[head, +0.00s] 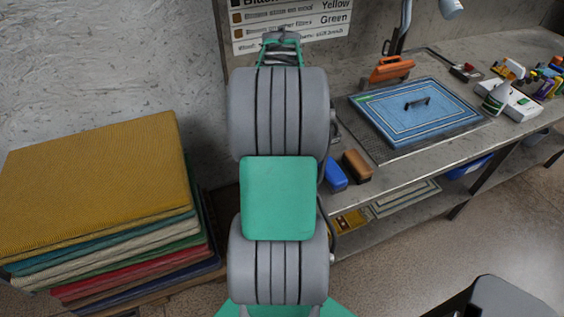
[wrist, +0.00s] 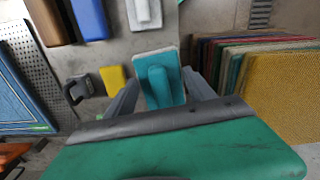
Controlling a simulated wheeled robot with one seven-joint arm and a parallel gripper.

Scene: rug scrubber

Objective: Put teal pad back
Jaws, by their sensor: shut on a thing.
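In the wrist view, the teal pad (wrist: 160,92) has a pale edge and a raised teal handle. It sits between the two dark fingers of my gripper (wrist: 160,98), which is shut on it. In the head view, my arm hides the teal pad and the gripper's fingertips. A brown pad (head: 357,165) and a blue pad (head: 334,173) lie side by side on the bench's near edge. They also show in the wrist view, brown (wrist: 50,22) and blue (wrist: 89,20), with a whitish pad (wrist: 143,12) beside them. I cannot tell whether the teal pad touches a surface.
A stack of rugs, mustard on top (head: 95,170), stands at left. A blue rug (head: 415,112) lies on a perforated plate on the bench (head: 400,178). A yellow block (wrist: 115,80) is near my fingers. An orange tool (head: 390,69) and bottles stand farther back. A sign (head: 290,22) hangs on the wall.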

